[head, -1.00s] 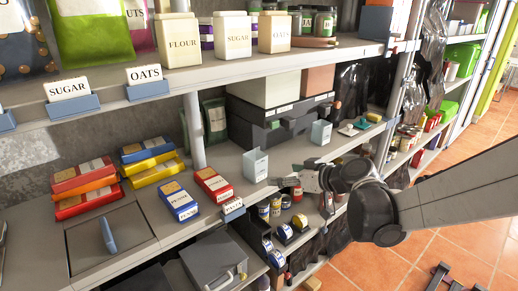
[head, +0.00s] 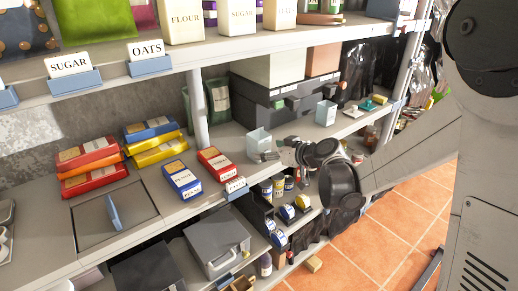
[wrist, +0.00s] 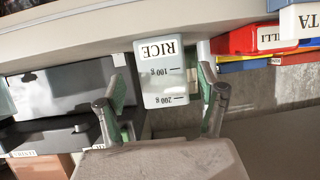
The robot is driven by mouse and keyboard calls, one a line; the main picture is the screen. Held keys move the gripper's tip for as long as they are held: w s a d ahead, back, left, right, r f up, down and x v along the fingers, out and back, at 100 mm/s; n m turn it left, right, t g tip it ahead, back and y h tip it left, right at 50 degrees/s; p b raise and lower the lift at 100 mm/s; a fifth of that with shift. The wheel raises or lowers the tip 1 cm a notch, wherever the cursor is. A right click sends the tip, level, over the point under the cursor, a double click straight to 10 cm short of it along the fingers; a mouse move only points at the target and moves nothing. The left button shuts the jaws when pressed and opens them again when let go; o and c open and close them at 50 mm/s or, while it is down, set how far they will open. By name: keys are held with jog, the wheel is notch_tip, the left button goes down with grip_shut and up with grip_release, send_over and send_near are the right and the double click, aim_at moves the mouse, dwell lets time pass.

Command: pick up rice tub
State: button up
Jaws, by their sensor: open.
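The rice tub (wrist: 163,75) is a pale, squarish tub with RICE and gram marks on its face. It appears upside down in the wrist view. My gripper (wrist: 163,96) is open, with one green-padded finger on each side of the tub. Whether the pads touch it, I cannot tell. In the head view, a pale open-topped tub (head: 258,141) stands on the middle shelf and appears to be the same one; no lettering shows there. My gripper (head: 273,156) is low at its front right, partly beside it.
Red and blue packets (head: 183,180) lie left of the tub, with a label holder (head: 235,186) at the shelf edge. Dark boxes (head: 280,98) stand behind. A second pale container (head: 325,113) stands farther right. The upper shelf (head: 250,45) runs overhead.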

jog(key=x, duration=0.5)
jog(key=shift+a+r, duration=0.15)
jog(key=shift+s, duration=0.1)
jog(key=shift+c, duration=0.5)
jog(key=c, duration=1.2)
